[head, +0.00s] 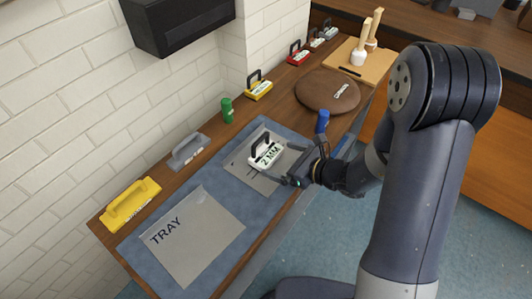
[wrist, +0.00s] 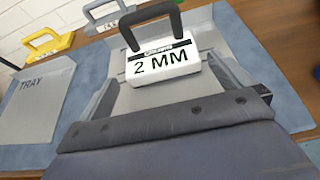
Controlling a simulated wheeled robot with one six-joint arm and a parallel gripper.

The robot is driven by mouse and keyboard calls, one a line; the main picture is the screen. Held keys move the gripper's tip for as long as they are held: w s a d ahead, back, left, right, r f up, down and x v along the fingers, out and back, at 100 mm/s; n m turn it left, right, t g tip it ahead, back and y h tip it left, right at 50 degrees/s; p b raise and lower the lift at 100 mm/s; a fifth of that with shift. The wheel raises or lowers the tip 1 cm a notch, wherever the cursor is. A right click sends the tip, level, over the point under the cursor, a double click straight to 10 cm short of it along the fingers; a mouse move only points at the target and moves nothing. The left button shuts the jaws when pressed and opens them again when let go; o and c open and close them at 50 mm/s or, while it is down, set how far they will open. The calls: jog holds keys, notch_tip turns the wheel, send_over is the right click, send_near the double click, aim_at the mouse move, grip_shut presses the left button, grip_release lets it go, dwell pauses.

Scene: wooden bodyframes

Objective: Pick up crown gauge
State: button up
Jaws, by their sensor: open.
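A white block marked "2 MM" with a black handle looks like the crown gauge (head: 266,156). It stands upright on a grey sheet on the blue mat. My gripper (head: 288,164) is open just to its right, with its fingers pointing at it. In the wrist view the gauge (wrist: 162,65) is ahead, slightly above centre. The two fingers (wrist: 168,90) are spread to either side of its near end. I see no grip on it. The small print above "2 MM" is too small to read.
A grey sheet marked TRAY (head: 195,240) lies front left on the mat. A yellow handled block (head: 132,202), a grey one (head: 188,152) and a green cylinder (head: 227,110) line the wall side.

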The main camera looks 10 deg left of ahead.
aim_at(270, 155)
jog(key=p+x, duration=0.1)
jog(key=x, duration=0.4)
jog(key=shift+w+a, duration=0.1)
jog(key=shift+r, duration=0.1)
jog(key=c, duration=0.9)
jog(key=shift+c, duration=0.2)
